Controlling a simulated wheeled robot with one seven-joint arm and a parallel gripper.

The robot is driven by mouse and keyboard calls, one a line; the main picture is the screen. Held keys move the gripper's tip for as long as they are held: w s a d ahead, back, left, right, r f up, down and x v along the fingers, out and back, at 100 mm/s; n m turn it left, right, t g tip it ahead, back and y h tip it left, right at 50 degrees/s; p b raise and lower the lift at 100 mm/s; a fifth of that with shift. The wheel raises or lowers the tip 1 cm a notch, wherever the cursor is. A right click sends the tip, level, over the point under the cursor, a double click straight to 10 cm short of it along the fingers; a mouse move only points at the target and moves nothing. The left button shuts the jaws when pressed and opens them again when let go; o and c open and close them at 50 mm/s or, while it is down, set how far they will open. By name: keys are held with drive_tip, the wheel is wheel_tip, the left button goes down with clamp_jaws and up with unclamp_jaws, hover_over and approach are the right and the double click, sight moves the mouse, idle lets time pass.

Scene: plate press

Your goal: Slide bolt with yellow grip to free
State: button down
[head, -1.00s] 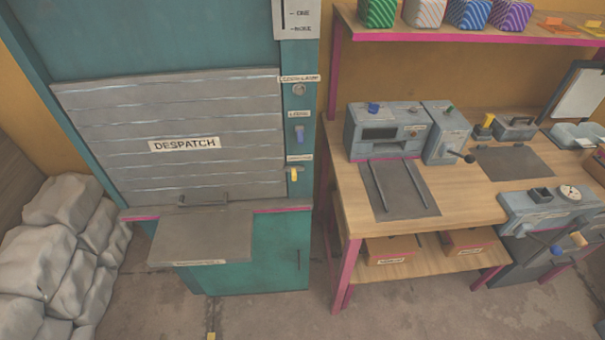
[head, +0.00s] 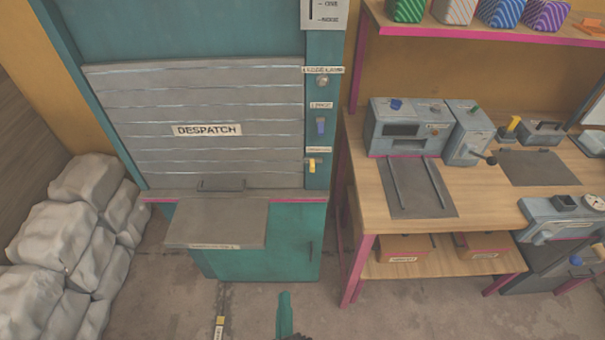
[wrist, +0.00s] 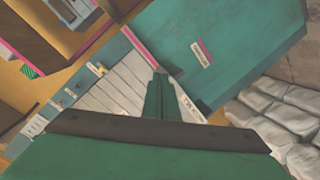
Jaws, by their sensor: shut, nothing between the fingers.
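The bolt with the yellow grip (head: 312,166) sits on the teal post to the right of the grey DESPATCH shutter (head: 205,150), below a blue-handled fitting (head: 321,127). The yellow grip also shows small in the wrist view (wrist: 98,69), left of my fingers. My gripper (head: 285,297) shows at the bottom of the head view, in front of the teal cabinet and well below the bolt. In the wrist view its teal fingers (wrist: 159,80) are together and empty. The gripper is apart from the bolt. The small label over the bolt is too blurred to read.
A grey shelf (head: 215,222) juts out below the shutter. A wooden workbench with grey machines (head: 410,128) stands close on the right. Stacked grey sacks (head: 60,240) lie on the left.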

drive_tip(key=w+a+r+n+t+h, duration=0.1)
drive_tip(key=w+r+n+h, duration=0.1)
drive_tip(key=w+r, duration=0.5)
drive_tip(key=w+a+r+n+h, duration=0.1)
drive_tip(key=w+r+n+h, duration=0.2)
drive_tip(key=w+r, duration=0.5)
drive_tip(key=w+n, duration=0.1)
drive_tip(key=w, duration=0.4)
drive_tip(key=shift+w+t, duration=0.35)
drive_tip(key=shift+t, duration=0.05)
approach(306, 162)
drive_tip(key=x, duration=0.5)
drive_tip(key=shift+a, duration=0.25)
drive_tip(key=shift+d, duration=0.4)
drive_tip(key=shift+s, duration=0.1)
